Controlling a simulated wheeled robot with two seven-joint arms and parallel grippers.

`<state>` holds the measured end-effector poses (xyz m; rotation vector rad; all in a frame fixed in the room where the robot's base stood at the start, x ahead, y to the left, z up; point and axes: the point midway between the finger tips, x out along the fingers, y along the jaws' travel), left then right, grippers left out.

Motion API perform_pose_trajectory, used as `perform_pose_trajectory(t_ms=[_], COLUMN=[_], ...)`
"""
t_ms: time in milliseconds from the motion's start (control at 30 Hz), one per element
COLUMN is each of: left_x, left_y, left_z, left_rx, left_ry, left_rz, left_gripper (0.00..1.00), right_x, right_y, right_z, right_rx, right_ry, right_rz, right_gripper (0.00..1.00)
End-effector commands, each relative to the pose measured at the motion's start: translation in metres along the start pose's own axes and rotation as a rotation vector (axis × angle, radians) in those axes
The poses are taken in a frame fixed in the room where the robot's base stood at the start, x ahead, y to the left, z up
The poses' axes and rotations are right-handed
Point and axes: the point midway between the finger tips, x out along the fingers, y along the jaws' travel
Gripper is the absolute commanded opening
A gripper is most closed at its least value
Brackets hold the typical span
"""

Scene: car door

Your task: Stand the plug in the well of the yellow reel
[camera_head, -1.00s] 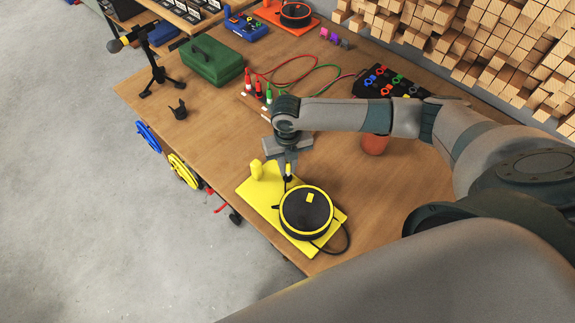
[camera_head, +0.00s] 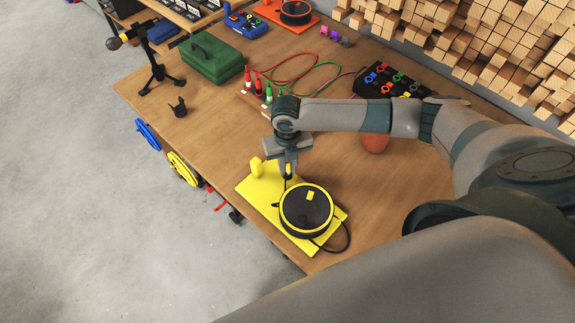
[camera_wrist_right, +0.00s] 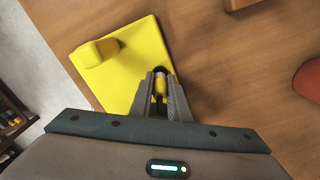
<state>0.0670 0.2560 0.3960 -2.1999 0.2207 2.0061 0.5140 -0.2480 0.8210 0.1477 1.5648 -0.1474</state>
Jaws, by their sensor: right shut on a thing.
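The yellow reel (camera_head: 306,210) has a black drum with a yellow rim and lies on a yellow base plate (camera_head: 262,208) at the table's front edge. A yellow upright block (camera_head: 256,167) rises from the plate's far left corner; it shows in the right wrist view (camera_wrist_right: 95,51). My right gripper (camera_head: 287,173) is shut on the small yellow and black plug (camera_wrist_right: 160,86), over the plate behind the reel. The fingers partly hide the plug, and I cannot tell its gap to the plate. I cannot make out the well. My left gripper is not in view.
A black cable (camera_head: 345,237) loops beside the reel. A reddish pot (camera_head: 375,143) stands under my right forearm. Red and green plugs (camera_head: 258,88), a green toolbox (camera_head: 211,60) and a black socket box (camera_head: 390,82) are farther back. The wood right of the reel is clear.

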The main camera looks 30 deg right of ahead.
Motion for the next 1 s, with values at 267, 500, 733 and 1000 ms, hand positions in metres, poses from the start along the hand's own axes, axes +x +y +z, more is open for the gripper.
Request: perform_pose_trajectory(t_ms=[267,500,733,1000], left_x=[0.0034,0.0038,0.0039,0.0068], left_y=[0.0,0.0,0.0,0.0], left_z=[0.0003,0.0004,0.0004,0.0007], left_rx=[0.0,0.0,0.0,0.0], left_ry=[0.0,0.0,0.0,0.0], left_rz=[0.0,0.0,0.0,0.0], left_gripper=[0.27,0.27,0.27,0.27], right_x=[0.0064,0.0079,0.0078,-0.0007], right_y=[0.0001,0.0001,0.0,0.0003], right_z=[-0.0002,-0.0002,-0.0001,0.0009], right_rx=[0.0,0.0,0.0,0.0], right_ry=[0.0,0.0,0.0,-0.002], right_rz=[0.0,0.0,0.0,0.001], right_gripper=[0.0,0.38,0.38,0.38])
